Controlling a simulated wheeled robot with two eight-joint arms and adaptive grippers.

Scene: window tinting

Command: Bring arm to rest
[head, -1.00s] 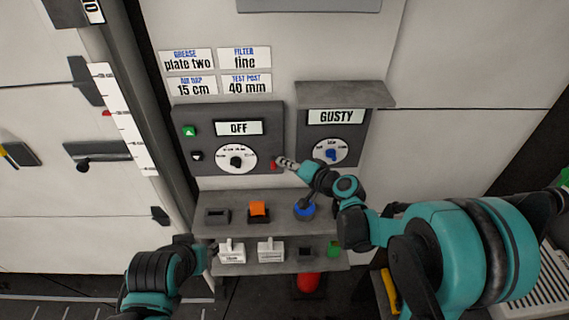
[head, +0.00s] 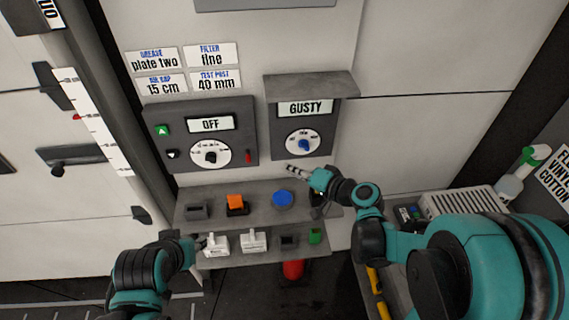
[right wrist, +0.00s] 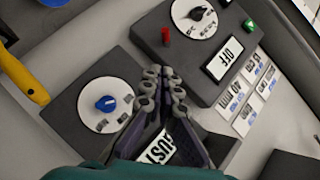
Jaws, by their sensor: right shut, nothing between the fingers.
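My right gripper (head: 297,171) is shut and empty. It hangs in front of the wall, just below the panel reading GUSTY (head: 304,108) and above the upper shelf, apart from both in the head view. The right wrist view shows its fingers (right wrist: 166,72) together, with the blue-knobbed dial (right wrist: 106,103) on one side and the OFF panel (right wrist: 228,55) on the other. My left gripper (head: 196,242) is at the left end of the lower shelf, beside a white block; its fingers are too small to read.
The upper shelf (head: 262,205) holds an orange block (head: 236,203) and a round blue item (head: 283,199). The lower shelf has white blocks (head: 253,240) and a green item (head: 315,236). A red item (head: 293,269) is below. A spray bottle (head: 522,172) stands at right.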

